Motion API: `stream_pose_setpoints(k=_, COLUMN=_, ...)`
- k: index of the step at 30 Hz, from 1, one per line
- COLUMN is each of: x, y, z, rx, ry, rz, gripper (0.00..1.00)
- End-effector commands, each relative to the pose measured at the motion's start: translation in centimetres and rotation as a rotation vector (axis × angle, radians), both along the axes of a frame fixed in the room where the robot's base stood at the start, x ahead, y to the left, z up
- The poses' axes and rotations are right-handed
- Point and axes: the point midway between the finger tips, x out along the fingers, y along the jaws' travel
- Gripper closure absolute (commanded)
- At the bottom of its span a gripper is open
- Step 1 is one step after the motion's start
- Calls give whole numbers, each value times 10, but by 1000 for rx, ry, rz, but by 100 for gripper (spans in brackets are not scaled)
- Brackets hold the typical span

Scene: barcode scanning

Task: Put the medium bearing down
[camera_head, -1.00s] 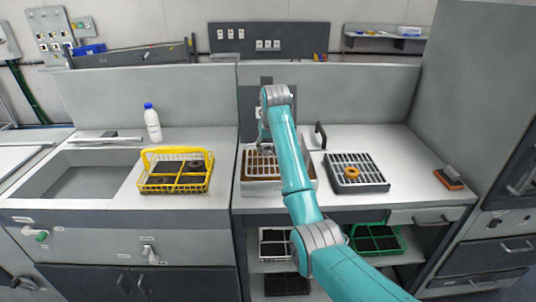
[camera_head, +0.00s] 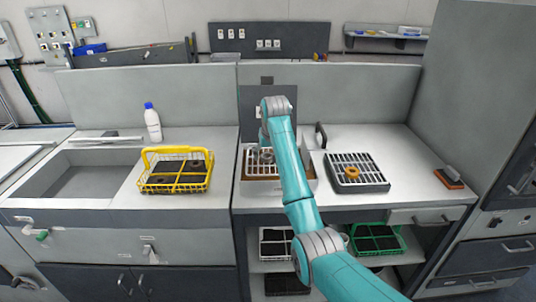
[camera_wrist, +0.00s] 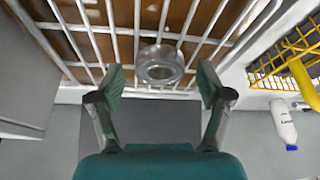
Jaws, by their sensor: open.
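The bearing, a grey metal ring (camera_wrist: 160,64), lies on the white wire rack (camera_wrist: 115,31) over a brown-bottomed tray. In the head view it is a small grey ring (camera_head: 266,154) on the rack (camera_head: 252,161) at the centre counter, partly hidden by my arm. My gripper (camera_wrist: 160,82) is open in the wrist view, with one finger on each side just below the ring and a clear gap to both. The ring appears to rest on the bars. In the head view my fingers are hidden behind my arm.
A yellow wire basket (camera_head: 148,185) stands left, beside a sink (camera_head: 85,183). A white bottle with a blue cap (camera_head: 152,124) is behind it. A second rack tray (camera_head: 372,181) with an orange ring (camera_head: 352,173) stands right. An orange-based tool (camera_head: 450,179) lies farther right.

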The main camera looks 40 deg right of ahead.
Motion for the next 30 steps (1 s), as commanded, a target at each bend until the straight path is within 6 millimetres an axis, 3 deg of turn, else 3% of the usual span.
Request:
stream_pose_setpoints(k=5, x=-3, y=1, z=11, rx=-1, ry=-2, rz=0, gripper=22)
stream_pose_setpoints(k=18, x=-24, y=10, z=67, rx=-1, ry=-2, rz=0, gripper=22)
stream_pose_setpoints(k=30, x=-27, y=11, z=72, rx=0, ry=0, rz=0, gripper=22)
